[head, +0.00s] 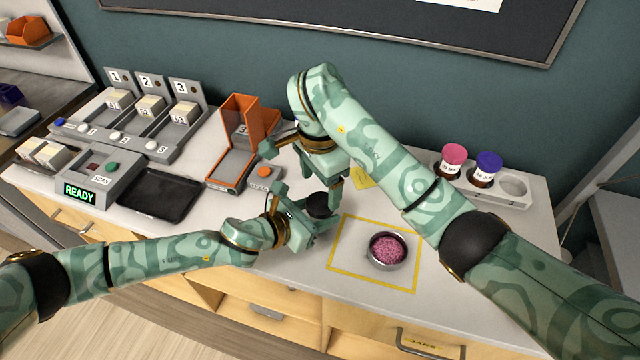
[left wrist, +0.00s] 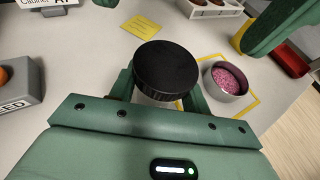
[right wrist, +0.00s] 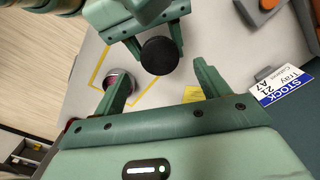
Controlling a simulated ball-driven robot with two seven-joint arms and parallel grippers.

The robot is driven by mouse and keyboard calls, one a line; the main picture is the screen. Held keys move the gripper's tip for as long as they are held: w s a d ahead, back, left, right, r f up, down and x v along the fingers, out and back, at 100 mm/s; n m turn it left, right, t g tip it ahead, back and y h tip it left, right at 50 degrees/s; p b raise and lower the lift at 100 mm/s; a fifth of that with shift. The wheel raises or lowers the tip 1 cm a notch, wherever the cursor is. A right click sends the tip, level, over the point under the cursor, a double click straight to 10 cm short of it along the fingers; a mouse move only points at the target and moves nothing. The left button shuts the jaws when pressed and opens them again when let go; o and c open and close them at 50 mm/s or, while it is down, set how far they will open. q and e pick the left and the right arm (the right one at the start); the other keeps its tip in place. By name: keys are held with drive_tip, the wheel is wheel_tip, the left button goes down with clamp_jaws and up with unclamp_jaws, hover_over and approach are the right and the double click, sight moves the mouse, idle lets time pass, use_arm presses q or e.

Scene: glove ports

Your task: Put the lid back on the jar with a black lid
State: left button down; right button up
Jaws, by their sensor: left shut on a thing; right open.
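The round black lid (head: 318,204) is level at my left gripper's fingers, left of the yellow square. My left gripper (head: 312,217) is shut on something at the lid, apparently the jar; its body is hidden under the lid. The lid fills the middle of the left wrist view (left wrist: 166,70). My right gripper (head: 323,188) is open and empty just above the lid. In the right wrist view the lid (right wrist: 160,56) shows beyond and between its spread fingers. I cannot tell if the lid is seated.
A round open container of pink grains (head: 388,250) stands inside the yellow-taped square (head: 345,279). A rack (head: 512,190) with pink- and purple-capped jars is at right. An orange stand (head: 238,132), a dark tray (head: 158,195) and a scanner (head: 100,178) are at left.

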sight(321, 202)
drive_tip(key=shift+c, duration=0.3)
drive_tip(key=shift+r, duration=0.2)
wheel_tip(321, 202, up, 3)
drive_tip(key=n, duration=0.3)
drive_tip(key=shift+f, duration=4)
